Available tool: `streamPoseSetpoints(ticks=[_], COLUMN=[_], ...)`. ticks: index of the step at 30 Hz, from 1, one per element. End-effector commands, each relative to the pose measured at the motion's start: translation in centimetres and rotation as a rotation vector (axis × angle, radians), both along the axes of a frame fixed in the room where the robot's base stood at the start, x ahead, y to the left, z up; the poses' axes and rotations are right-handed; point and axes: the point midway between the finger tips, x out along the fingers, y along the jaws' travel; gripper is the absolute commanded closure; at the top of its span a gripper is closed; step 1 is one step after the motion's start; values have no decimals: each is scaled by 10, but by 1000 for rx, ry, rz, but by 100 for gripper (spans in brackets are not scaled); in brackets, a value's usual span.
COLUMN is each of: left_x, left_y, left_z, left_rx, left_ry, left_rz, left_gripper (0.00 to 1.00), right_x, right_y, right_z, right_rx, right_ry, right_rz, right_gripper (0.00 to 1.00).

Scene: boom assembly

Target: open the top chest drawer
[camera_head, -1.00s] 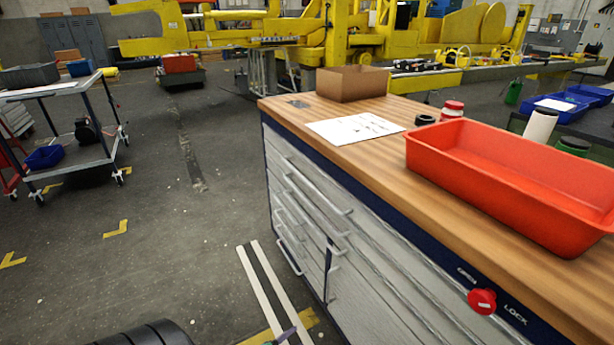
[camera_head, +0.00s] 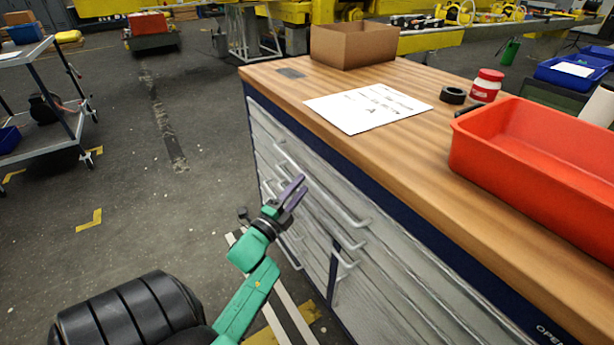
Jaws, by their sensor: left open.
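The chest is a grey metal cabinet with a wooden top, in the right half of the head view. Its top drawer (camera_head: 330,168) looks shut and has a long silver handle (camera_head: 338,205) along its front. My left gripper (camera_head: 300,187) is open, with its two dark fingers close to the left part of that handle. I cannot tell whether the fingers touch the handle or are still apart from it. No part of the handle clearly sits between them. My right gripper is out of view.
On the wooden top (camera_head: 390,145) are a cardboard box (camera_head: 352,45), a paper sheet (camera_head: 368,107), a black ring (camera_head: 452,95), a red-and-white jar (camera_head: 487,85) and a red tray (camera_head: 540,165). A trolley (camera_head: 50,95) stands at left.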

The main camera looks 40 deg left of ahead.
Motion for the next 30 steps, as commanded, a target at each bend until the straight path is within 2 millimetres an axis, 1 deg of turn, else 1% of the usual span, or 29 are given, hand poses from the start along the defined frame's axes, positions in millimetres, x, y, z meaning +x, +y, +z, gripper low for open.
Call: streamPoseSetpoints(ticks=[1, 3, 6, 9, 14, 15, 17, 18, 19, 30], left_x=[11, 24, 35, 40, 39, 39, 39, 39, 39, 39], left_y=[1, 3, 4, 4, 4, 4, 4, 4, 4, 4], left_z=[5, 6, 7, 7, 7, 7, 7, 7, 7, 6], left_rx=[1, -1, -1, 0, -1, -1, -1, -1, -1, -2], left_ry=[-4, -2, 0, 1, 1, 1, 1, 1, 1, 1], left_rz=[-1, -1, 0, 0, 0, 0, 0, 0, 0, 0], left_gripper=[54, 54, 54, 54, 54, 58, 81, 96, 100, 100], right_x=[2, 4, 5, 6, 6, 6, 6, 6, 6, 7], right_y=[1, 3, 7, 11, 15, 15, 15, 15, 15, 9], right_z=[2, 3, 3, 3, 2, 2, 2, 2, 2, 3], right_rx=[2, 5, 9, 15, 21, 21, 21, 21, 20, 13], right_ry=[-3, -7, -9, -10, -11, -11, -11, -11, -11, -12], right_rz=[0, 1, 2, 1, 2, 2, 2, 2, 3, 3], right_gripper=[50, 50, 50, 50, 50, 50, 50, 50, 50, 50])
